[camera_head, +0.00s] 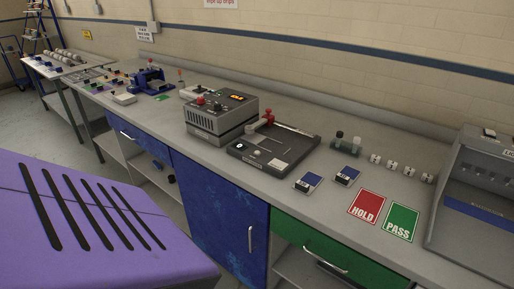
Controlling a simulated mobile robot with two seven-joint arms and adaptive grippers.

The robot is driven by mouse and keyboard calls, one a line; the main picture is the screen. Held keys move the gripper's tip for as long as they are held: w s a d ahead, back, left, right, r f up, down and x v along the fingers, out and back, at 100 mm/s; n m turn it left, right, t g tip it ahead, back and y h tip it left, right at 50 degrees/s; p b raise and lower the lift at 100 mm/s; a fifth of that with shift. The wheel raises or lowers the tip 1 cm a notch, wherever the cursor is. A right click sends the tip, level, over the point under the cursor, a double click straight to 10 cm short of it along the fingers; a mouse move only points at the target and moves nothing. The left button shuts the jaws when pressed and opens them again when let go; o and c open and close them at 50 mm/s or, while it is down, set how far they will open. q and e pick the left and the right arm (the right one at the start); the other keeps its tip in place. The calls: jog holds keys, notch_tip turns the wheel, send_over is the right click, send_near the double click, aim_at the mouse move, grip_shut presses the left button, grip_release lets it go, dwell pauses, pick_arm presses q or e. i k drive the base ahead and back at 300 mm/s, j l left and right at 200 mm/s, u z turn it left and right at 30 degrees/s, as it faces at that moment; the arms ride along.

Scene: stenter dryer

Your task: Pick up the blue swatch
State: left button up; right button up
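Two small swatch-like cards lie side by side on the grey bench top, in front of and right of the dark tray device. The left card (312,179) has a blue part and a pale label with dark marks. The right card (350,172) also has a blue part, with a darker label end. I cannot tell which of them is the blue swatch. Neither of my grippers is in view, and nothing is seen touching the cards.
A red HOLD card (367,204) and a green PASS card (402,217) lie right of the swatches. A grey box machine (220,117) and a dark tray device (262,158) stand to the left. Several small white blocks (392,167) sit behind. A grey cabinet (480,225) bounds the right.

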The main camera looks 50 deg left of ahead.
aim_at(309, 180)
jog(key=u, duration=1.7)
jog(key=l, duration=0.1)
